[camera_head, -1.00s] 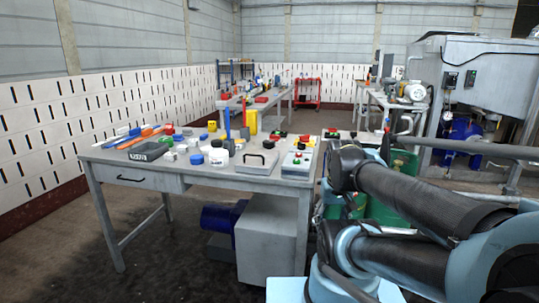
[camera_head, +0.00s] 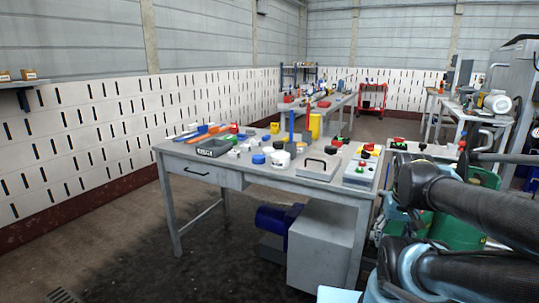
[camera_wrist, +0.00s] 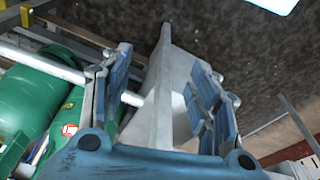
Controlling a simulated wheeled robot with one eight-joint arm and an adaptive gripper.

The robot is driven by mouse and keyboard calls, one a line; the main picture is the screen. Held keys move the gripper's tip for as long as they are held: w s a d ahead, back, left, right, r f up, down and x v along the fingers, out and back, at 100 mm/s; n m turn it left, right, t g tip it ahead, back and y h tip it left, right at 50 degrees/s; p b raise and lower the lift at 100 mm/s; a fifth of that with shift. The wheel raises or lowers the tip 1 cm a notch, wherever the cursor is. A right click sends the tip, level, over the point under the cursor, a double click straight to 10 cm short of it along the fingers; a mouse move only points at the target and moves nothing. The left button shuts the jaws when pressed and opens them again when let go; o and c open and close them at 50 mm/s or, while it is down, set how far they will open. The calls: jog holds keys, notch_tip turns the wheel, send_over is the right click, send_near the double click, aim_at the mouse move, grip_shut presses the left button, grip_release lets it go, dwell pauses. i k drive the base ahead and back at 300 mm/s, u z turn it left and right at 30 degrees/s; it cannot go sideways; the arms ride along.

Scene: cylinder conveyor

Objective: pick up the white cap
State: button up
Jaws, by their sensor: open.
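Small white pieces, one of which may be the white cap (camera_head: 233,153), lie on the grey worktable (camera_head: 310,188) in the head view. They are too small to tell apart surely. A blue cap (camera_head: 258,158) and a white round container (camera_head: 280,159) stand just right of them. My gripper (camera_wrist: 163,85) shows in the wrist view with its two blue fingers spread and nothing between them. It is away from the small pieces, which do not show in the wrist view. In the head view my arm is at the right, and the gripper is out of sight.
The table also holds a dark grey tray (camera_head: 212,148), a grey box with a handle (camera_head: 318,166), a button box (camera_head: 360,172) and a yellow container (camera_head: 316,126). Green tanks (camera_head: 455,230) stand at the right. Open floor lies at the front left.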

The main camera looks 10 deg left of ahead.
aim_at(267, 152)
jog(key=z, duration=0.6)
jog(key=k, duration=1.2)
jog(key=u, duration=0.8)
jog(key=i, duration=0.75)
